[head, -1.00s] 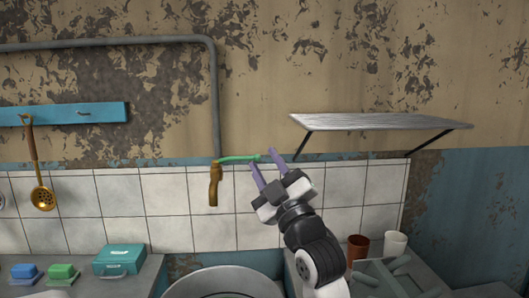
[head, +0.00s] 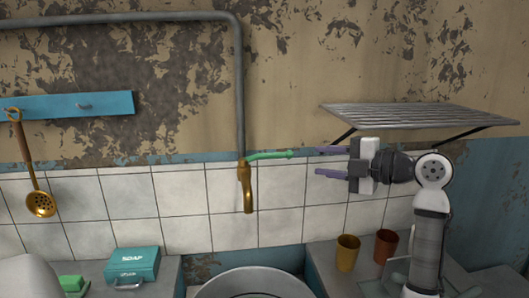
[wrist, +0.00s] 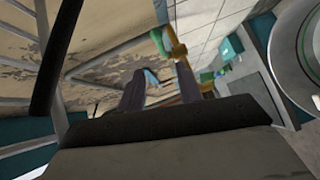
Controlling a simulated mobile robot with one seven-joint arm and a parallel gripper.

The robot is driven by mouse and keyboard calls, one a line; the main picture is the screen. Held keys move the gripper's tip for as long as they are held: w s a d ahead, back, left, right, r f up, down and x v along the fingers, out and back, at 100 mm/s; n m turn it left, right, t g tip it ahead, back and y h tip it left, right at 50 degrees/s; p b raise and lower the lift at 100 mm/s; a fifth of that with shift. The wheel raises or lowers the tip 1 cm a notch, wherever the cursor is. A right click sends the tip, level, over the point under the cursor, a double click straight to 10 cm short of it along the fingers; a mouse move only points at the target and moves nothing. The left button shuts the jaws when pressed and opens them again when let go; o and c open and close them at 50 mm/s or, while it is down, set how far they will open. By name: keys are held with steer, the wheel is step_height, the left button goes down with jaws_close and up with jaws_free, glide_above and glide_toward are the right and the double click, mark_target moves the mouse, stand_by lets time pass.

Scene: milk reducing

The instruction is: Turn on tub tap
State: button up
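The tub tap (head: 246,187) is a brass spout on the tiled wall, below a grey pipe. Its green handle (head: 270,155) sticks out to the right from the top of the tap. My gripper (head: 325,161) is to the right of the handle, pointing left, with its two purple fingers apart and nothing between them. The upper finger is level with the handle's end and close to it; I cannot tell whether they touch. In the wrist view the fingers (wrist: 160,90) also stand apart, with the brass tap (wrist: 178,50) beyond them.
A round metal tub (head: 255,284) stands below the tap. A slatted shelf (head: 415,117) juts from the wall above my gripper. A yellow cup (head: 347,253) and a brown cup (head: 385,247) stand on the right counter. A teal soap box (head: 132,266) is at left.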

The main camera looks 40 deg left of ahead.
mark_target(278, 156)
steer(key=a+p, duration=0.1)
steer(key=a, duration=0.3)
steer(key=a+f+p, duration=0.1)
steer(key=a+p, duration=0.1)
steer(key=a, duration=0.2)
steer(key=s+a+p, duration=0.1)
steer(key=a, duration=0.3)
steer(key=shift+s+a+f, duration=0.1)
steer(key=shift+a+f, duration=0.15)
steer(key=shift+a+f+p, duration=0.2)
steer(key=shift+a+p, duration=0.15)
steer(key=shift+a, duration=0.2)
jaws_close()
